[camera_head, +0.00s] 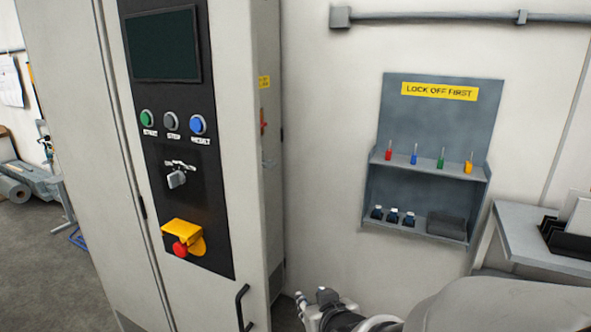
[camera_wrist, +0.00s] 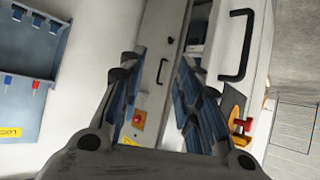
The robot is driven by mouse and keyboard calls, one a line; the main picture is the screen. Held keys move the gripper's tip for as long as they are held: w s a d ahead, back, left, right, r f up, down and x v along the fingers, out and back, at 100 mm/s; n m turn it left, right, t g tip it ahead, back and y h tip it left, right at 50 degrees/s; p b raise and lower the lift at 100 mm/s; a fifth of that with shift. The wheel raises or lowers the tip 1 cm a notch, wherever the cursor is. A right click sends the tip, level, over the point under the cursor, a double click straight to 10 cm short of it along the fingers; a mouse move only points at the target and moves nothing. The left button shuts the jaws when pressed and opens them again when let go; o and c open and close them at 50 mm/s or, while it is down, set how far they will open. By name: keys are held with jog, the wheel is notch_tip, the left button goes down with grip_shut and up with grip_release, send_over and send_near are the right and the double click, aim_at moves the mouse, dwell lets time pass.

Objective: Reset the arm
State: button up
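My gripper (camera_head: 318,300) shows at the bottom of the head view, in front of the wall and right of the grey control cabinet (camera_head: 65,110). In the wrist view my gripper (camera_wrist: 160,70) has its two blue-padded fingers spread apart, with nothing between them. The cabinet front carries a dark screen (camera_head: 161,46), green (camera_head: 147,118), grey (camera_head: 171,121) and blue (camera_head: 197,125) buttons, a selector knob (camera_head: 177,179), and a red stop button (camera_head: 180,249) with a yellow guard (camera_head: 182,231). My gripper touches none of these. Much of my arm is outside the head view.
A black door handle (camera_head: 242,306) sticks out low on the cabinet. A grey side table (camera_head: 545,238) with black trays stands at the right.

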jog(key=s+d+r+m+g+h, duration=0.1)
jog(key=s+d+r+g, duration=0.1)
jog(key=s, duration=0.6)
jog(key=s+d+r+m+g, duration=0.1)
jog(key=s+d, duration=0.3)
jog(key=s, duration=0.4)
jog(key=s+d+r+m+g+h, duration=0.1)
jog(key=s+d+r+g, duration=0.2)
jog(key=s, duration=0.6)
jog(key=shift+d+h, duration=0.3)
jog(key=shift+d, duration=0.3)
jog(key=shift+a, duration=0.1)
